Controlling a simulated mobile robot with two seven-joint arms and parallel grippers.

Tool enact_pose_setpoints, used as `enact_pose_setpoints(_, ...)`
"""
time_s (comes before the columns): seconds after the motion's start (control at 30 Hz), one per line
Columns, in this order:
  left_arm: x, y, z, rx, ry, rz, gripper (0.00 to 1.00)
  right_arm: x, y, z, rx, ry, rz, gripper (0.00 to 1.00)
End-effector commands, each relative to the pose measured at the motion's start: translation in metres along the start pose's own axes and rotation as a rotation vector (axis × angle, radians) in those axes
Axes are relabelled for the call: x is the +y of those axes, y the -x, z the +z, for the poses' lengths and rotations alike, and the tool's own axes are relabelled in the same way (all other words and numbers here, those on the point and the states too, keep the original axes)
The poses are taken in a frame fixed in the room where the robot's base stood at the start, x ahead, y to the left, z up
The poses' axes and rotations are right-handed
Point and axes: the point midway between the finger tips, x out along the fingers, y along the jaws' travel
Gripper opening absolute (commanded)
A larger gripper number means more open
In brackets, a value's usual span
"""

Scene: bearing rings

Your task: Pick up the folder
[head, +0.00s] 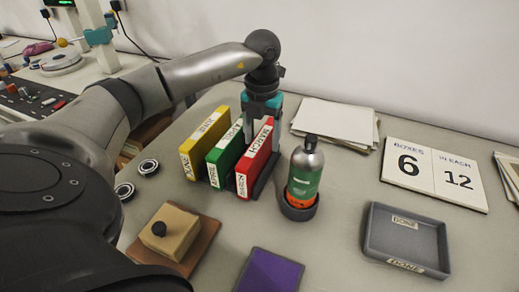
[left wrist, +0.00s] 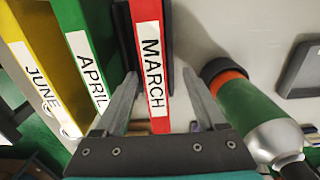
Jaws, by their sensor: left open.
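Three folders stand upright in a row: a yellow one labelled JUNE (head: 205,143), a green one labelled APRIL (head: 224,154) and a red one labelled MARCH (head: 256,162). My left gripper (head: 261,117) is at the far end of the red folder, pointing down. In the left wrist view, the open fingers (left wrist: 160,74) lie on either side of the red folder (left wrist: 153,52), with the green folder (left wrist: 82,38) and the yellow folder (left wrist: 38,58) to the left. I cannot tell whether the fingers touch the red folder. My right gripper is out of view.
A green-labelled bottle (head: 304,176) in a dark round holder stands close right of the red folder. Bearing rings (head: 148,167), a boxed block (head: 172,232), a purple item (head: 268,272) and a grey tray (head: 405,237) lie around. Papers (head: 333,122) lie behind.

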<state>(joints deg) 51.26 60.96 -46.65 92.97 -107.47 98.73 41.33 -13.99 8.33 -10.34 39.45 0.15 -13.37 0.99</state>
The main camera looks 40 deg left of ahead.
Motion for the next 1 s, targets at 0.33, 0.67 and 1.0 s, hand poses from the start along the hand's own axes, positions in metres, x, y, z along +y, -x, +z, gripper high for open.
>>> enact_pose_setpoints(0.33, 0.006, -0.037, 0.002, 0.003, 0.0, 0.001, 0.72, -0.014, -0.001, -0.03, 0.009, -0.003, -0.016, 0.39)
enact_pose_setpoints(0.67, 0.006, -0.046, 0.002, 0.002, 0.0, 0.001, 0.72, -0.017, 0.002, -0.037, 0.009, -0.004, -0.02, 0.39)
enact_pose_setpoints(1.0, 0.006, -0.046, 0.002, 0.001, 0.0, 0.001, 0.47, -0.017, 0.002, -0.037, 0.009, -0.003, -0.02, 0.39)
